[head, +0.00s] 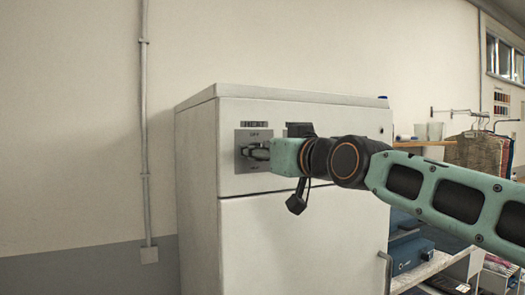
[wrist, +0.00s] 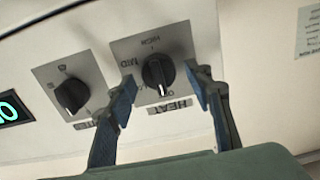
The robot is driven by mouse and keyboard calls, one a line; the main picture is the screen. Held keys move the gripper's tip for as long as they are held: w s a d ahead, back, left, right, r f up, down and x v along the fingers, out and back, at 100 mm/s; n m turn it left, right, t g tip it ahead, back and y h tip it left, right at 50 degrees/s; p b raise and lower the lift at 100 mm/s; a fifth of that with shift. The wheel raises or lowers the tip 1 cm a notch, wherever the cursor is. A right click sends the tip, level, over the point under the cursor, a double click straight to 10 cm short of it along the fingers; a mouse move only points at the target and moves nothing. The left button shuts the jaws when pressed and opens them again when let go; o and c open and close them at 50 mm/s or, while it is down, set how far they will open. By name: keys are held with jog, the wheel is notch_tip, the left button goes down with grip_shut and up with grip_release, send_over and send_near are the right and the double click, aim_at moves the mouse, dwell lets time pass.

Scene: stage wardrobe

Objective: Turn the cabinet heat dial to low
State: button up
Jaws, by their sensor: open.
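The heat dial (wrist: 157,74) is a black knob on a grey plate marked HEAT, and it appears rotated in the wrist view. Its white mark seems to point down in that view, near the word OFF. MID and HIGH are readable on the plate; I cannot make out low. My gripper (wrist: 162,82) is open, with one finger on each side of the knob and visible gaps. In the head view my gripper (head: 257,154) is in front of the heat plate (head: 240,167) on the white cabinet (head: 300,245) and hides the knob.
A second black knob (wrist: 71,96) on its own plate sits left of the heat plate in the wrist view, close to my left finger. A lit display (wrist: 14,109) is further left. A wall pipe (head: 145,130) runs left of the cabinet; hanging clothes (head: 478,151) are at right.

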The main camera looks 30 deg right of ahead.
jog(key=c, duration=1.1)
jog(key=shift+c, duration=0.2)
jog(key=shift+f+m+b, duration=0.1)
jog(key=shift+m+b, duration=0.2)
jog(key=shift+b, duration=0.1)
jog(key=shift+d+m+b, duration=0.15)
jog(key=shift+m+b, duration=1.45)
jog(key=shift+m, duration=1.2)
jog(key=shift+d+m+b, duration=0.1)
jog(key=shift+m+b, duration=1.5)
jog(key=shift+m, duration=1.2)
